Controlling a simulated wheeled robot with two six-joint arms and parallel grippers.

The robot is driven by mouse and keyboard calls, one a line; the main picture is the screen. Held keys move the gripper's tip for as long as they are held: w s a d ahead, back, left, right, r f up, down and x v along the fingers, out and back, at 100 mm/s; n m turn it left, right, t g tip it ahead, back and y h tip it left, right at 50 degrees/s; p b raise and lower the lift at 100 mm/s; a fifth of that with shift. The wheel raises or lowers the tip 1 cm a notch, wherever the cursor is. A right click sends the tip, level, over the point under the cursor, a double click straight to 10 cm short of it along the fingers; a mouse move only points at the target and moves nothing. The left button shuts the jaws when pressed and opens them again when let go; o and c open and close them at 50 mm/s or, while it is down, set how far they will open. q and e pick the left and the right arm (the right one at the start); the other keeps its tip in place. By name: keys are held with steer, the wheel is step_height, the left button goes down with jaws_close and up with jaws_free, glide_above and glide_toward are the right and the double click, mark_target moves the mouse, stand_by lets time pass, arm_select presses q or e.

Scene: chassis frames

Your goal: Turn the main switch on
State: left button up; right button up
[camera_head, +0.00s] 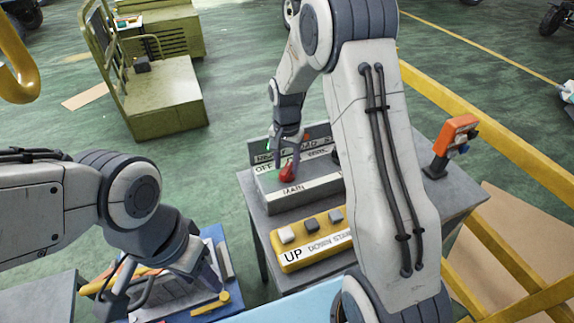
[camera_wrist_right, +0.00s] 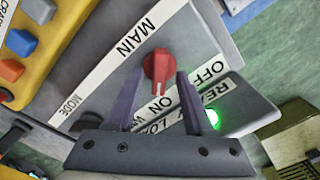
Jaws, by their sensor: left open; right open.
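The main switch is a red rotary knob (camera_head: 287,173) on a grey box (camera_head: 305,195) labelled MAIN, with OFF beside it in the head view. In the right wrist view the red knob (camera_wrist_right: 160,68) sits by the MAIN, OFF and ON labels; which label it points to I cannot tell. My right gripper (camera_wrist_right: 160,82) is open, its two fingers on either side of the knob; contact is unclear. It also shows above the knob in the head view (camera_head: 289,153). A green light (camera_wrist_right: 212,118) glows by the READY label. My left gripper (camera_head: 165,285) is open over a blue tray.
A yellow button box (camera_head: 310,240) marked UP and DOWN stands in front of the switch box on the grey table (camera_head: 455,190). An orange device (camera_head: 455,140) stands at its right. Yellow railings (camera_head: 500,130) run along the right. A green cart (camera_head: 160,100) stands behind on the floor.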

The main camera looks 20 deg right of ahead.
mark_target(286, 168)
step_height(286, 168, up, 10)
steer(key=b, duration=0.1)
steer(key=shift+f+b, duration=0.2)
steer(key=shift+b, duration=0.1)
steer(key=s+a+r+n, duration=0.2)
steer(key=s+a+n, duration=0.4)
steer(key=s+a, duration=0.55)
steer(key=s+a+n, duration=0.2)
steer(key=s+n, duration=0.3)
steer(key=s, duration=0.4)
steer(key=s+a+f+n+y, duration=0.1)
steer(key=s+a+n, duration=0.1)
steer(key=s+n, duration=0.3)
steer(key=s, duration=0.4)
steer(key=shift+f, duration=0.25)
steer(key=shift+w, duration=0.1)
